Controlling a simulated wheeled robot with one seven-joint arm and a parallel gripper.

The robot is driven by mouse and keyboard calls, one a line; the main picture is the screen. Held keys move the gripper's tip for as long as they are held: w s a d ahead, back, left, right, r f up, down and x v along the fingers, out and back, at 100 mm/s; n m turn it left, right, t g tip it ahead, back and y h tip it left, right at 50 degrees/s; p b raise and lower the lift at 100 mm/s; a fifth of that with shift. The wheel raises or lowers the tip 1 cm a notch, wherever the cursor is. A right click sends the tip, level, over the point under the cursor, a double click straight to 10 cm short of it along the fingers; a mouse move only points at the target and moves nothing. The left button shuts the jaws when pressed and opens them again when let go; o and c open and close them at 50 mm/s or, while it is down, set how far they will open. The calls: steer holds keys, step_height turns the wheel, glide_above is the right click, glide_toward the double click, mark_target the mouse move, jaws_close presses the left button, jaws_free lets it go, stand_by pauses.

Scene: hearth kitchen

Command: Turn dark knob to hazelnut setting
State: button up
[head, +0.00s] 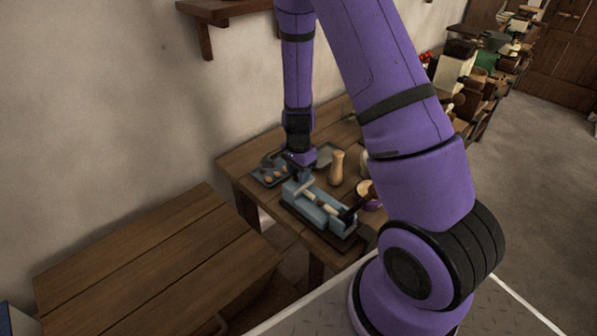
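A light-blue box-shaped device (320,212) sits on a dark base on the small wooden table. Cream-coloured parts lie along its top. A dark part (348,215) shows at its right end; it may be the dark knob, but it is too small to tell. No setting marks or hazelnut label can be read. My gripper (301,175) points down at the far left end of the device, above or just behind it. Whether it touches anything is unclear, and its fingers are too small to show whether they are open or shut.
A blue tray (261,179) with small brown pieces lies left of my gripper. A tan wooden bottle-shaped object (337,168) stands behind the device, and a purple-and-cream bowl (371,204) to its right. A bare wooden table (150,265) stands at front left. Cluttered shelves stand at back right.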

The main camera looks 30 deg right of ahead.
steer(key=shift+n, duration=0.4)
steer(key=n, duration=0.3)
steer(key=shift+n, duration=0.4)
steer(key=n, duration=0.4)
steer(key=shift+n, duration=0.3)
steer(key=n, duration=0.8)
steer(key=shift+n, duration=0.3)
steer(key=o, duration=0.9)
